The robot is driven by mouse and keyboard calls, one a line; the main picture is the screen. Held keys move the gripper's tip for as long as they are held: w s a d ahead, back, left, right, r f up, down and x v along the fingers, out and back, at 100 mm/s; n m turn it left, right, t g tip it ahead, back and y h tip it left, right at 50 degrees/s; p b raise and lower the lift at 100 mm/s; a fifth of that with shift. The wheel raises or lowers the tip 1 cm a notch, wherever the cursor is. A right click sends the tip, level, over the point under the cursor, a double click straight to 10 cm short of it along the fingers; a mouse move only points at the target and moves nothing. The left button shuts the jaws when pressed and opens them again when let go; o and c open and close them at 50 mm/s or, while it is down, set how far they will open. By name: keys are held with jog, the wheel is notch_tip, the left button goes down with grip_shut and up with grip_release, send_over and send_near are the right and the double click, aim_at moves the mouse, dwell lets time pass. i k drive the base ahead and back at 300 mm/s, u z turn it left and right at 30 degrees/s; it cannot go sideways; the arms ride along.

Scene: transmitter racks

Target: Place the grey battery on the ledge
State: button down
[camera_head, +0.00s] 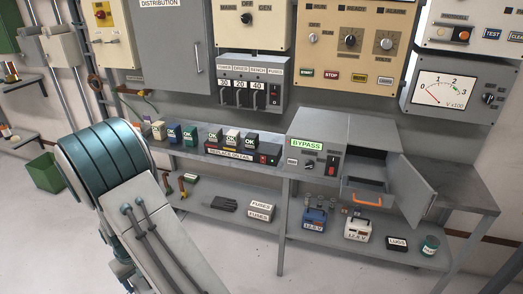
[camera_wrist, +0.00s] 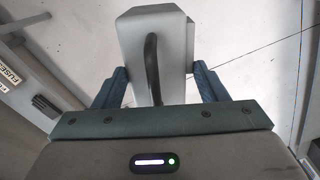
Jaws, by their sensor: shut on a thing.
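In the wrist view my gripper (camera_wrist: 158,72) has its two blue fingers on either side of a pale grey block with a dark strap handle, which I take to be the grey battery (camera_wrist: 174,45). The fingers are shut on it. Pale floor shows behind it. The head view does not show my gripper or this battery; only my arm is seen, at the left. No ledge is labelled. A long grey bench top (camera_head: 195,156) runs along the wall, and small wall shelves (camera_head: 22,83) are at the far left; I cannot tell which is the ledge.
On the bench stand a BYPASS box (camera_head: 315,160), an open cabinet (camera_head: 372,140) with its door (camera_head: 410,185) swung out, and a row of OK-marked blocks (camera_head: 232,138). The lower shelf holds a blue battery (camera_head: 314,220), a white battery (camera_head: 357,229) and gloves (camera_head: 210,203). A green bin (camera_head: 45,172) stands left.

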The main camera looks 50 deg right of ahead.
aim_at(440, 185)
jog(key=z, duration=0.05)
jog(key=k, duration=0.95)
jog(key=z, duration=2.2)
